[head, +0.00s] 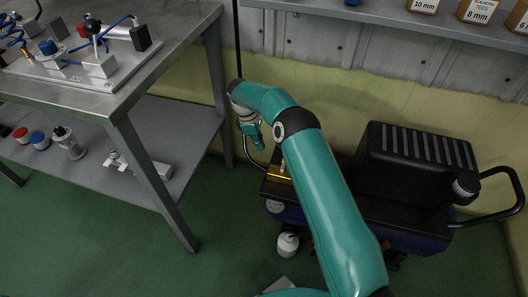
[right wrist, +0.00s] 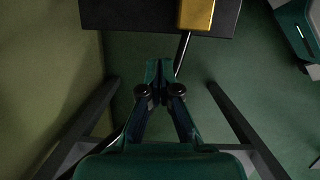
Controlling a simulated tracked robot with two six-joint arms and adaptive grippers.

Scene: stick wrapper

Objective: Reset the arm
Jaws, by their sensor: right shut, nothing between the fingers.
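My right arm (head: 327,200) is green and reaches up from the bottom of the head view, then bends left at its elbow. My right gripper (head: 254,143) hangs at the arm's far end, between the metal workbench and the black machine. In the right wrist view my right gripper (right wrist: 158,97) has its fingers together with nothing between them. My left gripper is not in either view.
The metal workbench (head: 165,62) with a fixture and a lower shelf (head: 190,128) stands at the left. A black wheeled machine (head: 415,190) stands at the right, close to the arm. A shelf with labelled boxes (head: 480,12) is on the back wall. Green floor (head: 120,245) is open at lower left.

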